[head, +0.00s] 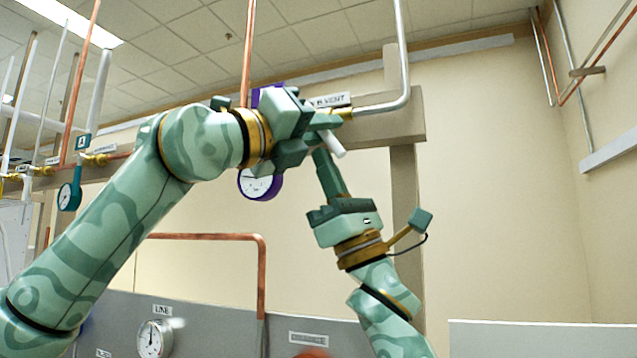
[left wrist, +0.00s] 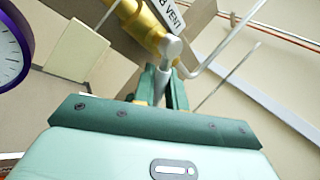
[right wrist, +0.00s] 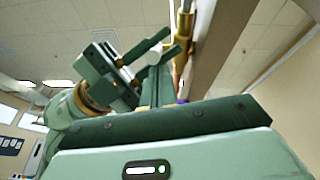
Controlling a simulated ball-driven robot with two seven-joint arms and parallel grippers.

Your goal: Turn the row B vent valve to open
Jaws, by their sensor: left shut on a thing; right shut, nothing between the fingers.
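The row B vent valve (left wrist: 146,24) has a brass body under a white label (head: 329,101), which partly reads "B VENT". Its pale lever (head: 331,143) points down and right in the head view. My left gripper (head: 322,123) is shut on the lever, which shows between its fingers in the left wrist view (left wrist: 170,50). The brass body is mostly hidden behind my left gripper in the head view. My right gripper (head: 322,158) is shut and empty, pointing up just below the lever. In the right wrist view, the lever's round end (right wrist: 152,57) is close beyond my right fingertips (right wrist: 157,82).
A purple-rimmed gauge (head: 260,183) hangs just left of the valve. A silver pipe (head: 403,60) bends up at right. A beige post (head: 404,230) stands behind my right arm. A teal gauge (head: 69,196) is farther left. Grey panels with another gauge (head: 154,339) are below.

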